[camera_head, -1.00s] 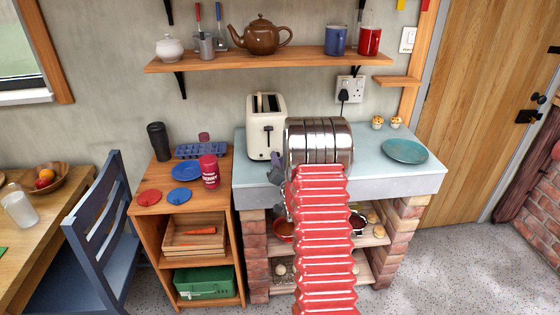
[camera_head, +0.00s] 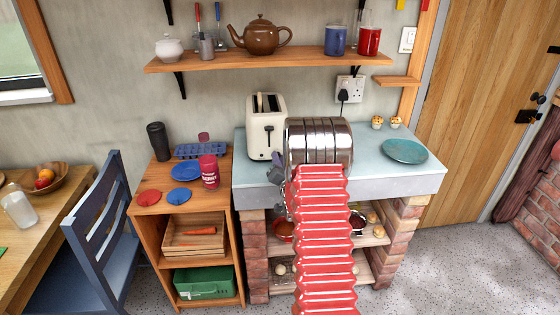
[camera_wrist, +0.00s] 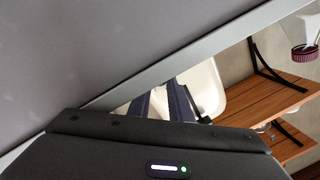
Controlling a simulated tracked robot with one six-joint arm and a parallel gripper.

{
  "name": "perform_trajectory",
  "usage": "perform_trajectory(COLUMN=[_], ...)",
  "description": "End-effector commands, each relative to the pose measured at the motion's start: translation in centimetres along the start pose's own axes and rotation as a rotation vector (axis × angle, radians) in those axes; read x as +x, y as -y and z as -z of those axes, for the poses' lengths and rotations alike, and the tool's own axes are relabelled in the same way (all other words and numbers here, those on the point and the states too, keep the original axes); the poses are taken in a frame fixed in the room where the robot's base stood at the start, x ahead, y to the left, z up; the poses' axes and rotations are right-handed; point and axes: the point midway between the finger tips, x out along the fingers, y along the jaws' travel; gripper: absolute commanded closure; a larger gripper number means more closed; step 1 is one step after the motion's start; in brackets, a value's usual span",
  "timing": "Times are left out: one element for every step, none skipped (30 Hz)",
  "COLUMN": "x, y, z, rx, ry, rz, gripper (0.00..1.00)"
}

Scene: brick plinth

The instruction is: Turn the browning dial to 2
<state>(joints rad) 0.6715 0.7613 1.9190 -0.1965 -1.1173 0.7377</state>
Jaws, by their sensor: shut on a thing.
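The cream toaster (camera_head: 258,138) stands on the pale blue worktop, with its dark lever on the front face. My gripper (camera_head: 277,168) is at the lower right of its front, partly hidden by my own arm. In the wrist view, my dark gripper fingers (camera_wrist: 166,103) reach to the cream toaster body (camera_wrist: 207,92). The fingers are shut on the browning dial, which they cover. Its number marks cannot be read in either view.
The pale blue worktop (camera_head: 375,172) rests on brick piers, with a teal plate (camera_head: 405,151) at its right. A wooden shelf unit (camera_head: 143,209) stands at the left. A wall shelf (camera_head: 220,64) with a brown teapot (camera_head: 262,35) hangs above the toaster.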

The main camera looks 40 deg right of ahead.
Motion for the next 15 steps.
perform_trajectory(x=[-0.13, -0.14, -0.15, -0.15, -0.16, -0.16, -0.16, -0.17, -0.17, -0.17, -0.17, -0.18, -0.18, -0.18, -0.18], y=[-0.03, -0.02, 0.0, 0.01, 0.02, 0.04, 0.05, 0.06, 0.07, 0.08, 0.08, 0.1, 0.12, 0.14, 0.16], z=[-0.29, -0.3, -0.32, -0.33, -0.34, -0.35, -0.36, -0.37, -0.39, -0.39, -0.41, -0.41, -0.41, -0.4, -0.4], rx=[-0.01, -0.018, -0.032, -0.043, -0.056, -0.075, -0.091, -0.108, -0.134, -0.154, -0.175, -0.205, -0.23, -0.255, -0.289], ry=[0.007, 0.008, 0.009, 0.01, 0.012, 0.014, 0.015, 0.017, 0.02, 0.022, 0.024, 0.027, 0.029, 0.031, 0.034], rz=[-0.002, -0.002, -0.003, -0.004, -0.004, -0.005, -0.006, -0.007, -0.009, -0.01, -0.011, -0.013, -0.014, -0.015, -0.017], gripper=[1.0, 1.0, 1.0, 1.0, 1.0, 1.0, 1.0, 1.0, 1.0, 1.0, 1.0, 1.0, 1.0, 1.0, 1.0])
